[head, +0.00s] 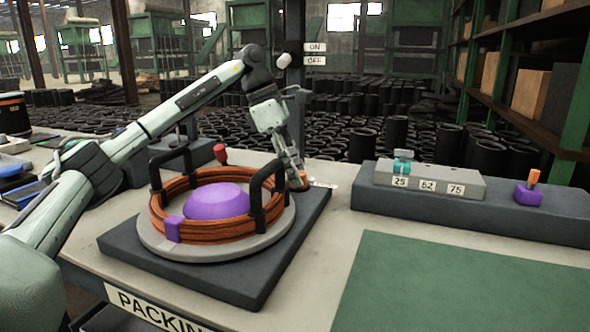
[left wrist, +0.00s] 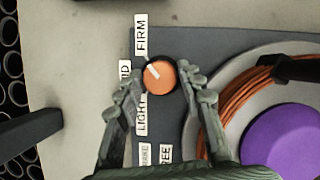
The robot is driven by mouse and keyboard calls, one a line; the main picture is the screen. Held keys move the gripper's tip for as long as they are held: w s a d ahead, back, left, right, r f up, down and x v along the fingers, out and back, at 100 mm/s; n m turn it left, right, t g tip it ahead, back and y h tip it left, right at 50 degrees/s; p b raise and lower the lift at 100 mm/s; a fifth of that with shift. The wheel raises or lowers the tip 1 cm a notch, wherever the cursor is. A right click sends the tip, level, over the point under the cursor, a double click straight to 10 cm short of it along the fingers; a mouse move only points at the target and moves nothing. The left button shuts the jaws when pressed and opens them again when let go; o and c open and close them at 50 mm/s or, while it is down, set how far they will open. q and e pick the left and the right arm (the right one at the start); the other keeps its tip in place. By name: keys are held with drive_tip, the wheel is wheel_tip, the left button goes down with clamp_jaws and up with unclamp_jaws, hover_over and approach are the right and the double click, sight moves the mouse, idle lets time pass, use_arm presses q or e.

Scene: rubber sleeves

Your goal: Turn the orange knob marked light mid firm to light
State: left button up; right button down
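The orange knob (left wrist: 160,75) sits on the edge of a dark base plate. Its white pointer line points up and left in the left wrist view, between the FIRM label (left wrist: 141,35) and the MID label (left wrist: 125,75). The LIGHT label (left wrist: 141,115) is below, partly covered by a finger. My left gripper (left wrist: 160,80) has one finger on each side of the knob, close against it. In the head view my left gripper (head: 292,170) reaches down over the knob (head: 299,181), hiding part of it. My right gripper is not in view.
Right of the knob in the wrist view is a round grey disc with an orange coil (head: 225,230), black posts and a purple dome (head: 216,201). A grey block with 25, 52, 75 labels (head: 430,180) stands at right. A green mat (head: 450,290) lies clear in front.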

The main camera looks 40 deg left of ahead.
use_arm(q)
drive_tip(key=c, duration=0.6)
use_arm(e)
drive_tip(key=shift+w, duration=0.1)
